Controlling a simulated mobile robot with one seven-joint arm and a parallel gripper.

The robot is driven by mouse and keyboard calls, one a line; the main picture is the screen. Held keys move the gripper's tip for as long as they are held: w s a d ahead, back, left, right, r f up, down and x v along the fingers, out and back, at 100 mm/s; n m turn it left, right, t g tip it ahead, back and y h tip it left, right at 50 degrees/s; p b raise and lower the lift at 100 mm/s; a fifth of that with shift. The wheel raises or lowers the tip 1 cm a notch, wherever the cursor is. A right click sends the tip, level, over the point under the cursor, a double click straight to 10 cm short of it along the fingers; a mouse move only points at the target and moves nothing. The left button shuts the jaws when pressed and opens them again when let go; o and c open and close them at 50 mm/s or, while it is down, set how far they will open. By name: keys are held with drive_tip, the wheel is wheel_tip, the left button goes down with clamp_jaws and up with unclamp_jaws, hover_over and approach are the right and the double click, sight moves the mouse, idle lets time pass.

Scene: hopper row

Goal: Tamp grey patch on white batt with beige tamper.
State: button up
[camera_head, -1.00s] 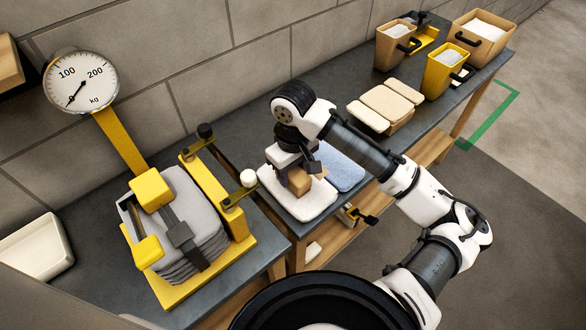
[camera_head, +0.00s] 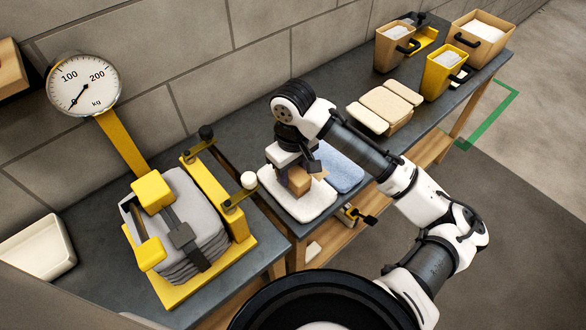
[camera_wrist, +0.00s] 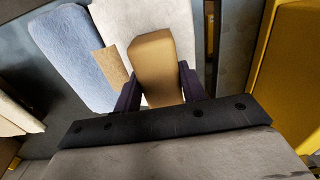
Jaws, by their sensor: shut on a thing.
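The white batt (camera_head: 292,207) lies on the dark bench top. My gripper (camera_head: 293,171) is above it, shut on the beige tamper (camera_head: 300,181), a tan block. In the wrist view the tamper (camera_wrist: 154,62) stands between the two dark fingers, over the white batt (camera_wrist: 121,18). Whether its lower face touches the batt I cannot tell. A flat brown piece (camera_wrist: 111,67) shows beside the tamper; I cannot tell if it belongs to it. No grey patch shows; the tamper and gripper hide part of the batt.
A light blue batt (camera_head: 340,169) lies right beside the white one. A yellow clamp frame (camera_head: 240,222) with stacked grey bags and a dial scale (camera_head: 84,84) stand left. Beige slabs (camera_head: 385,101) and hoppers, one yellow (camera_head: 441,75), stand further right along the bench.

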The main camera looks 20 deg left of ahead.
wheel_tip(320, 180, up, 4)
drive_tip(key=p, duration=0.3)
drive_tip(key=shift+r, duration=0.95)
drive_tip(key=shift+r, duration=0.15)
